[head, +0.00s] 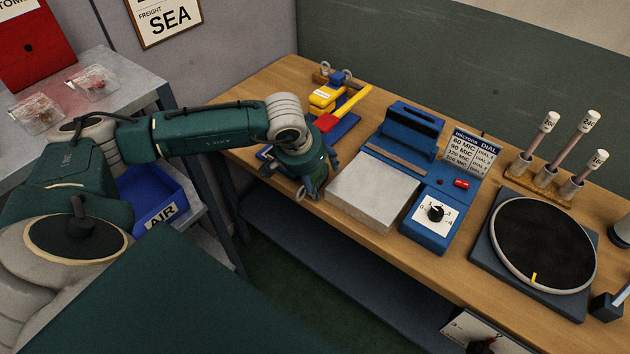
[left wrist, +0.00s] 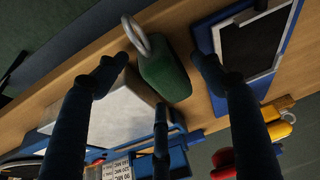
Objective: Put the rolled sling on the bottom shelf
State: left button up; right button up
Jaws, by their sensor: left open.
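A green roll-like bundle with a metal ring, which looks like the rolled sling (left wrist: 165,78), lies on the wooden bench in the left wrist view. Its ring (left wrist: 136,38) points toward the front edge. My left gripper (left wrist: 155,72) is open, with fingers apart on both sides of the bundle and one below it in the picture; contact cannot be told. In the head view my left gripper (head: 309,190) hangs over the bench's front left part and largely hides the bundle. The bottom shelf (head: 325,262) is the dark board under the bench. My right gripper is not in view.
On the wooden bench (head: 262,95) stand a blue dial device with a grey plate (head: 372,190), a round black plate (head: 545,245), several capped rods and yellow-red tools (head: 327,97). A blue AIR bin (head: 150,195) is at left. The shelf's visible part looks clear.

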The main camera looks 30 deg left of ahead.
pick_arm(q)
jog(key=shift+w+f, duration=0.2)
jog(key=shift+f, duration=0.1)
jog(key=shift+r, duration=0.1)
jog(key=c, duration=1.5)
jog(key=shift+r, duration=0.2)
